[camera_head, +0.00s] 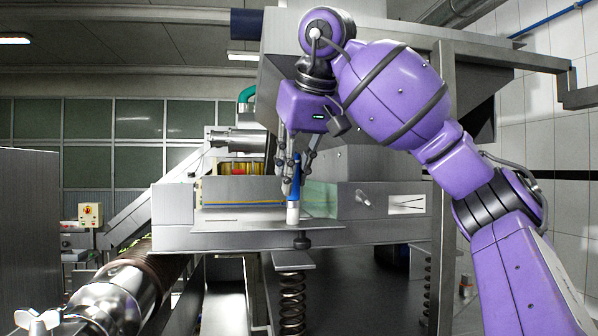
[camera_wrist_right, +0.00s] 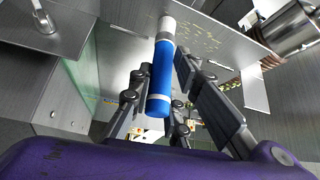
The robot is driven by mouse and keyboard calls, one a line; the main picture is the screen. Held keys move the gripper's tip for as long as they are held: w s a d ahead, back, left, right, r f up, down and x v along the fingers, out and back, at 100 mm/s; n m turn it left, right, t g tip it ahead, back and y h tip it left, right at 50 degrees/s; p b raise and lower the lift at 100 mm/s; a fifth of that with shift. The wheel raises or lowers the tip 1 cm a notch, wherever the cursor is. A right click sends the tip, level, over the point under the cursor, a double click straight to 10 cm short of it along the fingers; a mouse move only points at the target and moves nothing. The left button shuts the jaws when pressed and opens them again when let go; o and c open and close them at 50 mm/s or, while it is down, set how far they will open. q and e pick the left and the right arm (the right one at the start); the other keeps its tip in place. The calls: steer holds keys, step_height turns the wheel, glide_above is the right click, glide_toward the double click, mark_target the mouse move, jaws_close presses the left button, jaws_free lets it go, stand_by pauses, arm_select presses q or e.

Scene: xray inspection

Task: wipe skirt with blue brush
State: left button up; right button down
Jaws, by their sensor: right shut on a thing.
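The blue brush (camera_head: 295,178) has a blue handle and a white tip end. It hangs roughly upright in the head view, white end down at the front of the machine's metal ledge (camera_head: 235,215). My right gripper (camera_head: 290,186) is shut on the blue handle. In the wrist view the brush (camera_wrist_right: 160,78) lies between my fingers (camera_wrist_right: 160,105), its white end over the metal plate (camera_wrist_right: 240,42). That plate carries small yellowish specks. Whether the tip touches it I cannot tell. Which part is the skirt is not clear; the ledge or plate may be it. My left gripper is out of view.
A grey hopper-like housing (camera_head: 345,100) hangs above the ledge. A grey panel (camera_head: 28,235) closes the far left.

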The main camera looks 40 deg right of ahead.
stand_by(0.3)
steer(key=shift+w+a, duration=0.45)
steer(key=shift+a, duration=0.35)
steer(key=shift+w+a, duration=0.1)
steer(key=shift+w+a, duration=0.45)
steer(key=shift+a, duration=0.3)
steer(key=shift+w+a, duration=0.1)
steer(key=shift+a, duration=0.05)
steer(key=shift+w+a, duration=0.45)
steer(key=shift+a, duration=0.25)
steer(key=shift+w+a, duration=0.1)
steer(key=shift+a, duration=0.05)
steer(key=shift+w+a, duration=0.35)
steer(key=shift+a, duration=0.3)
